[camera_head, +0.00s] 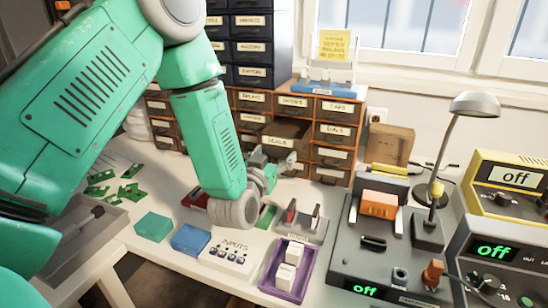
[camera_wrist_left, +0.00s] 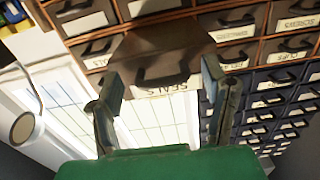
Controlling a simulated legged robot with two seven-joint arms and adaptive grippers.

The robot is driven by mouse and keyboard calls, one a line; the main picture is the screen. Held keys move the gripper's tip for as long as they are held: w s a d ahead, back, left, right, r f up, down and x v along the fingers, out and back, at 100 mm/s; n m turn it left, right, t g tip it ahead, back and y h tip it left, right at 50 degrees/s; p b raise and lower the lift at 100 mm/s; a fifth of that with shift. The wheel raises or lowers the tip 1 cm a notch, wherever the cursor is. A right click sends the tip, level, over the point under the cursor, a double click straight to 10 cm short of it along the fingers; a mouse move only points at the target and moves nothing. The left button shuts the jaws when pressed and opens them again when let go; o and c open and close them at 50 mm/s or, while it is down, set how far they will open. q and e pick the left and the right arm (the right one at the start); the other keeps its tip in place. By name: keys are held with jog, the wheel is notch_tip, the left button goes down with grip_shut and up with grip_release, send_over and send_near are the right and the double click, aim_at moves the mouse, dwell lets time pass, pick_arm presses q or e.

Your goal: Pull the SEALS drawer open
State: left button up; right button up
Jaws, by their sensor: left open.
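The SEALS drawer (camera_head: 277,141) is in the brown drawer cabinet at the back of the desk. It stands out from its neighbours, partly open. In the left wrist view the SEALS drawer (camera_wrist_left: 165,48) appears upside down, with its dark handle (camera_wrist_left: 162,78) and label facing me. My left gripper (camera_head: 264,172) is in front of the cabinet, its fingers partly hidden by my arm. In the wrist view the left gripper (camera_wrist_left: 163,92) is open and empty, one finger on each side of the drawer front. Contact cannot be told. My right gripper is out of view.
A dark drawer stack (camera_head: 252,48) stands behind. Below the cabinet are a purple tray (camera_head: 268,286), a blue box (camera_head: 190,239) and a teal box (camera_head: 153,227). A desk lamp (camera_head: 474,105) and grey devices crowd the right. Green cards (camera_head: 128,190) lie at left.

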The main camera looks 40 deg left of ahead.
pick_arm(q)
jog(key=v, duration=1.2)
jog(key=shift+f, duration=0.15)
